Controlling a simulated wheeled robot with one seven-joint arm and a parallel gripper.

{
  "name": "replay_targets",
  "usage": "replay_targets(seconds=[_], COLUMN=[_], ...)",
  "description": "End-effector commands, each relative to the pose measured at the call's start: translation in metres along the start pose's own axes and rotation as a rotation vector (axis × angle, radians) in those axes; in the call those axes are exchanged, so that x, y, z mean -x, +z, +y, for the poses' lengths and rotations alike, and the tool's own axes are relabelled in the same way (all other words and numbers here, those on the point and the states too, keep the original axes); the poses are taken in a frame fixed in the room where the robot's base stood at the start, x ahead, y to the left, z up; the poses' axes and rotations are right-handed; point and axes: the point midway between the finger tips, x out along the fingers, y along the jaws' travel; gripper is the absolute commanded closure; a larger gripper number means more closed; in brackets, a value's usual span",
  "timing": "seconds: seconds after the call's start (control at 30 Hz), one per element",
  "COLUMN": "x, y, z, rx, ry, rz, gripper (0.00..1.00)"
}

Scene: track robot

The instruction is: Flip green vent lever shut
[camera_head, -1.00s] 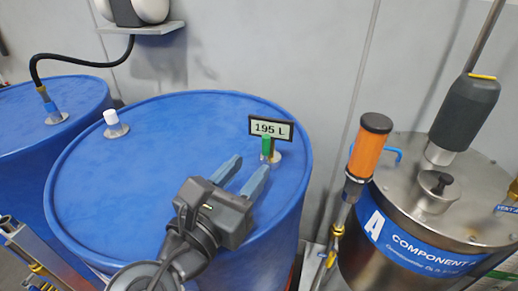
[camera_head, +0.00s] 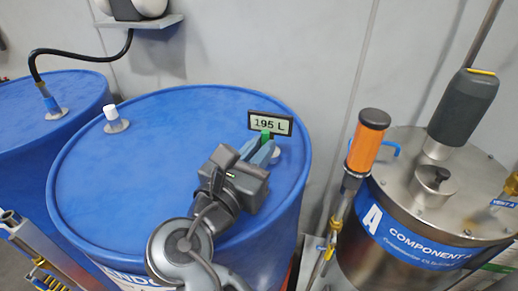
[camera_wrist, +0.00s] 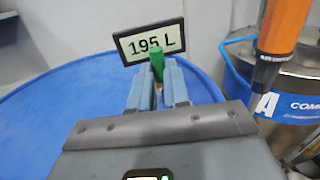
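The green vent lever (camera_head: 266,135) stands upright near the far right rim of the large blue drum, just in front of the 195 L display. In the wrist view the green lever (camera_wrist: 157,64) rises between my fingertips. My gripper (camera_head: 260,152) reaches across the drum top to it. In the wrist view my gripper's fingers (camera_wrist: 157,88) are close together on either side of the lever, with only a narrow gap about as wide as the lever. The fingers hide the lever's lower part and most of its fitting.
The 195 L display (camera_head: 270,123) stands right behind the lever. The blue drum (camera_head: 165,130) has a white-capped fitting (camera_head: 113,118) at left. To the right are an orange-handled tool (camera_head: 368,140) and the steel Component A tank (camera_head: 415,215). A grey wall is behind.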

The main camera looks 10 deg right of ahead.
Motion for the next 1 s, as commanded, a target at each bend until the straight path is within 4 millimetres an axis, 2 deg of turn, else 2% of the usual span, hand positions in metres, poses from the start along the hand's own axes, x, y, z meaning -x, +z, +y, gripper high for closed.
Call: replay_targets(seconds=[0.03,0.13,0.57,0.77,1.0], x=[0.000,0.000,0.000,0.000,-0.002], y=[0.000,0.000,0.001,0.002,0.002], z=[0.000,0.000,-0.001,-0.005,-0.012], rx=[0.000,0.000,-0.027,-0.121,-0.319], ry=[0.000,0.000,0.000,0.001,-0.001], rz=[0.000,0.000,0.006,0.027,0.065], gripper=[0.90,1.00,1.00,1.00,1.00])
